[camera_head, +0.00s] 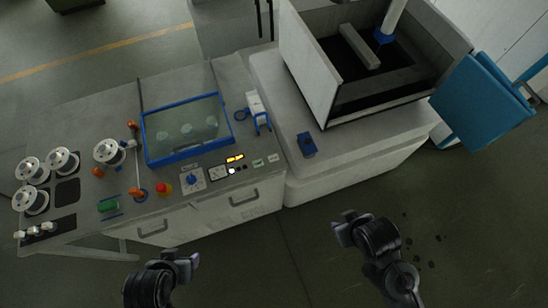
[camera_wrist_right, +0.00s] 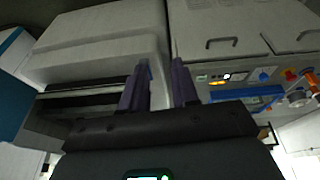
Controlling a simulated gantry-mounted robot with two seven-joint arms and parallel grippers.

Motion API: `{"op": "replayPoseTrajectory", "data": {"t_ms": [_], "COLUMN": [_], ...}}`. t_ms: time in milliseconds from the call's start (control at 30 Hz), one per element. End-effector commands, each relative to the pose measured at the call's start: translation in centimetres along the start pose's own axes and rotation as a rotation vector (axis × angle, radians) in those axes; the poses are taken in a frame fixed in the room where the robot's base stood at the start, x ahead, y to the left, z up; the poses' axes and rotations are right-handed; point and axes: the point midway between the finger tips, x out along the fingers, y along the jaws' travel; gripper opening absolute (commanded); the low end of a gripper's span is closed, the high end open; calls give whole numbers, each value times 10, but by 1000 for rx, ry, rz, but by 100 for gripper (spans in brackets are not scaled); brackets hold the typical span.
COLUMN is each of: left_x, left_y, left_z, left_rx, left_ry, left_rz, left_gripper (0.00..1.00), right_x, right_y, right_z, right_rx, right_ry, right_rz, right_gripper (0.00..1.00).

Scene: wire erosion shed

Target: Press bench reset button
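The bench control panel (camera_head: 213,173) lies along the front of the grey bench. It carries an orange lit display (camera_head: 235,158), a small white lit button (camera_head: 231,170), a dark button beside it, a blue knob (camera_head: 191,180) and a red mushroom button (camera_head: 164,188). No label is readable, so I cannot tell which one is the reset button. The white button also shows in the right wrist view (camera_wrist_right: 227,77). My right gripper (camera_head: 352,222) is open and empty, in front of the machine and right of the panel. My left gripper (camera_head: 188,262) is in front of the bench, touching nothing; its opening is unclear.
A blue-framed clear cover (camera_head: 186,128) sits behind the panel. White spools (camera_head: 62,160) stand at the left. The erosion machine (camera_head: 345,150) is at the right, with a blue panel (camera_head: 482,102) beside it.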

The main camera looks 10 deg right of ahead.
Motion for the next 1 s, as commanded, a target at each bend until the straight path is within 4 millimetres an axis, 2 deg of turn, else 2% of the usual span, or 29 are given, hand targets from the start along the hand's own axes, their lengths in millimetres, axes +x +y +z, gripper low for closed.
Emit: {"op": "replayPoseTrajectory", "data": {"t_ms": [33, 167, 200, 1000], "left_x": [0, 0, 0, 0], "left_y": [0, 0, 0, 0], "left_z": [0, 0, 0, 0], "left_rx": [0, 0, 0, 0], "left_ry": [0, 0, 0, 0], "left_rz": [0, 0, 0, 0], "left_gripper": [62, 62, 62, 62], "right_x": [0, 0, 0, 0], "right_y": [0, 0, 0, -2], "right_z": [0, 0, 0, 0], "right_rx": [0, 0, 1, 9], "right_ry": [0, 0, 0, 1], "right_rz": [0, 0, 0, -7], "right_gripper": [21, 1, 0, 0]}}
